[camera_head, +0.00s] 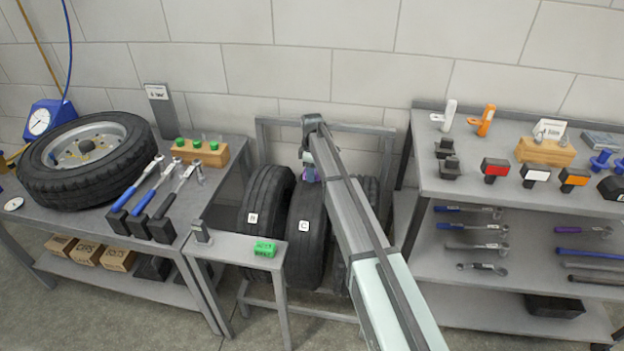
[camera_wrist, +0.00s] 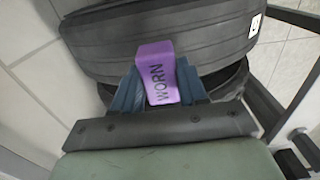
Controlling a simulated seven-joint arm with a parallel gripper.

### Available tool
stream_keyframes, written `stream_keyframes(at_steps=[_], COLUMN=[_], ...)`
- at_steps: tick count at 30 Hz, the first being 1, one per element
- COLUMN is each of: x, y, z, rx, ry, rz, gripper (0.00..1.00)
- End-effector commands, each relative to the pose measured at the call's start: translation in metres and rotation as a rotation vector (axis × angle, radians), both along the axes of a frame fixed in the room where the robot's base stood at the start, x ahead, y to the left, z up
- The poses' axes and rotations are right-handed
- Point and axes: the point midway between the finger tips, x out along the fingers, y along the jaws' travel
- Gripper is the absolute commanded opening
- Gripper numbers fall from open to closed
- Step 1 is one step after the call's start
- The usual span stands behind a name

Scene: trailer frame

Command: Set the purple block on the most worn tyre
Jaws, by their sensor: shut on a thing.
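The purple block (camera_wrist: 158,75), marked "WORN", is between the two blue fingers of my gripper (camera_wrist: 160,92), which is shut on it. In the head view the purple block (camera_head: 309,174) shows as a small patch near the top of tyre C (camera_head: 306,245), partly behind my arm. In the wrist view the block overlaps a tyre tread (camera_wrist: 110,48); I cannot tell whether it touches it. Tyre B (camera_head: 264,210) stands upright left of tyre C. Another tyre (camera_head: 371,190) stands to the right, mostly hidden by my arm, its label not visible.
The tyres stand in a grey metal rack (camera_head: 262,130) against the block wall. A small stand (camera_head: 225,247) with a green block (camera_head: 265,248) is in front. A left bench holds a wheel (camera_head: 135,165) and wrenches. A right shelf unit (camera_head: 480,200) holds tools.

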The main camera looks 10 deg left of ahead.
Motion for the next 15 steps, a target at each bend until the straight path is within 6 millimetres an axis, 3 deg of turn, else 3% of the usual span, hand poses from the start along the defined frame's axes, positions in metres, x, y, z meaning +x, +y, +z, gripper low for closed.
stream_keyframes(at_steps=[7,15], x=[0.000,0.000], y=[0.000,0.000], z=[-0.029,-0.032], rx=[-0.001,0.000], ry=[0.001,0.000], rz=[-0.001,-0.001], gripper=[0.12,0.12])
